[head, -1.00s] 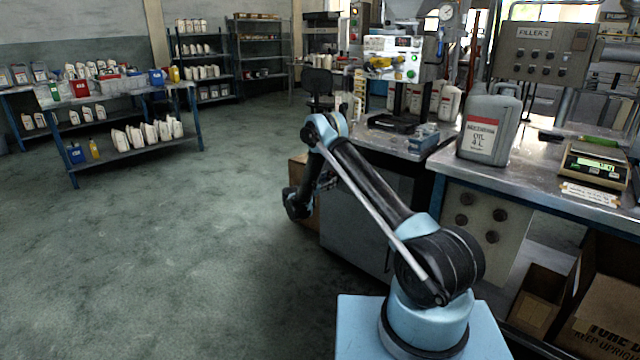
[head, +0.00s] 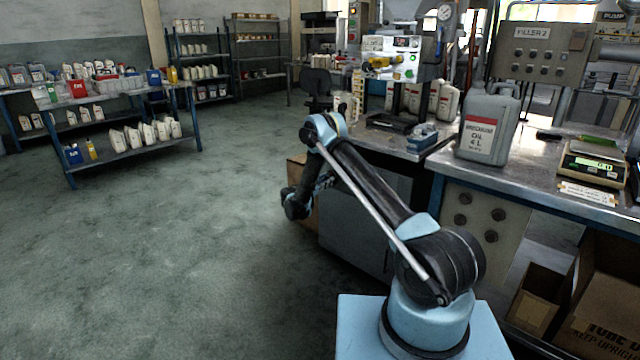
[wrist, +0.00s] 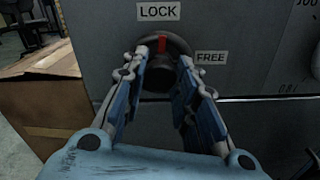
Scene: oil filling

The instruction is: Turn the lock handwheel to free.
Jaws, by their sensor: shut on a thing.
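The lock handwheel (wrist: 178,46) is a dark round knob on a grey cabinet front in the wrist view. Its red mark (wrist: 162,43) points up at the LOCK label (wrist: 158,11). The FREE label (wrist: 210,58) is to the upper right of the wheel's hub. My gripper (wrist: 164,68) has one blue finger on each side of the handwheel and is shut on it. The fingers cover parts of the wheel's sides. In the head view my arm reaches toward the cabinet front, and the handwheel cannot be made out there.
A cardboard box (wrist: 50,105) stands left of the cabinet, close to my left finger. In the head view, benches hold a grey oil can (head: 487,125) and a scale (head: 594,165). The floor (head: 190,250) at left is clear.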

